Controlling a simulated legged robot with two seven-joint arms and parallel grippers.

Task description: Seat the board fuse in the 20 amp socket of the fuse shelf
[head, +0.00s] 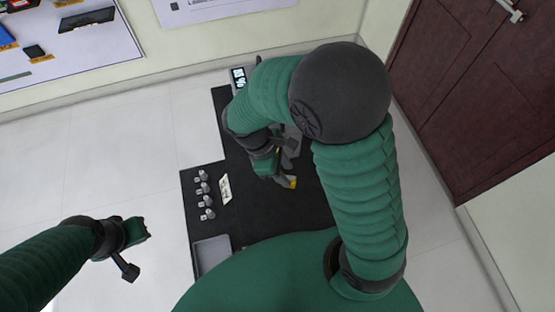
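My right gripper (284,174) is over the middle of the black mat (295,210), seen from above and partly covered by its own arm. A small yellow piece (292,182) shows at its tip; I cannot tell whether this is the board fuse or whether it is held. A grey object (293,134) shows in part behind the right arm; it may belong to the fuse shelf. No 20 amp socket can be made out. My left gripper (137,232) is off to the left, above the pale floor and apart from the mat. Its finger opening is not clear.
Several small grey-white cylindrical pieces (205,196) stand in a row on the mat's left part, beside a white label card (225,189). A shallow grey tray (212,251) lies in front. A device with a display (238,77) stands at the back.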

